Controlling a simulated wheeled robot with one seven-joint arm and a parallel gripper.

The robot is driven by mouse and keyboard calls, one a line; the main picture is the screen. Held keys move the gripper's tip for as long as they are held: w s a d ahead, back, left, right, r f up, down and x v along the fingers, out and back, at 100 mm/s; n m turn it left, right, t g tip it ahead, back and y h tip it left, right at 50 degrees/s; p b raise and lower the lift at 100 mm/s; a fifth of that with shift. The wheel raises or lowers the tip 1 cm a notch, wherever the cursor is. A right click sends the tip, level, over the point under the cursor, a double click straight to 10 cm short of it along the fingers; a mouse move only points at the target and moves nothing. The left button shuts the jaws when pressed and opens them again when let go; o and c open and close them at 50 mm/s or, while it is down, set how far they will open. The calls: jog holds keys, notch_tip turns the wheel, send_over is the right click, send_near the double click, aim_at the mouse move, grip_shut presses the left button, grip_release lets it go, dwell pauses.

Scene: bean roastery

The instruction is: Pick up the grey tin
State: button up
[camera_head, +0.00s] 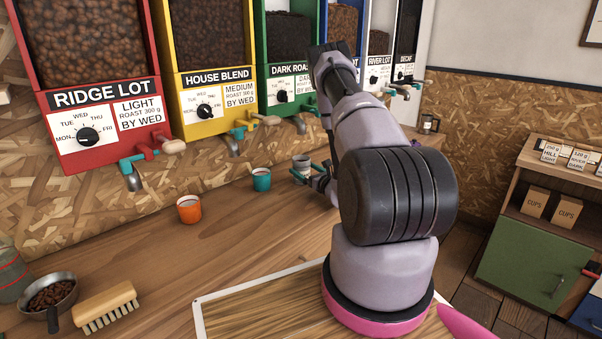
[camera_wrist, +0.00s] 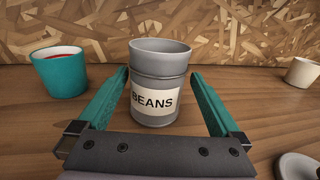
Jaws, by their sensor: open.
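The grey tin (camera_wrist: 160,66) stands upright on the wooden counter, with a label reading BEANS. It shows in the wrist view between the two teal fingers of my gripper (camera_wrist: 158,88), which is open. The fingers reach along its left and right sides, with a gap visible on the right; I cannot tell whether the left finger touches it. In the head view the tin (camera_head: 301,162) is beyond my arm at the back of the counter, partly hidden by my gripper (camera_head: 313,176).
A teal cup (camera_wrist: 60,72) stands left of the tin. An orange cup (camera_head: 189,209) is farther left. A pale cup (camera_wrist: 302,72) and a grey round object (camera_wrist: 296,167) are to the right. A brush (camera_head: 106,307) and a pan of beans (camera_head: 50,294) lie front left. Bean dispensers (camera_head: 209,105) line the wall.

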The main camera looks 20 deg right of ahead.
jog(key=w, duration=0.2)
jog(key=w+a, duration=0.1)
jog(key=w, duration=0.2)
jog(key=shift+r, duration=0.15)
jog(key=c, duration=1.5)
jog(key=shift+r, duration=0.1)
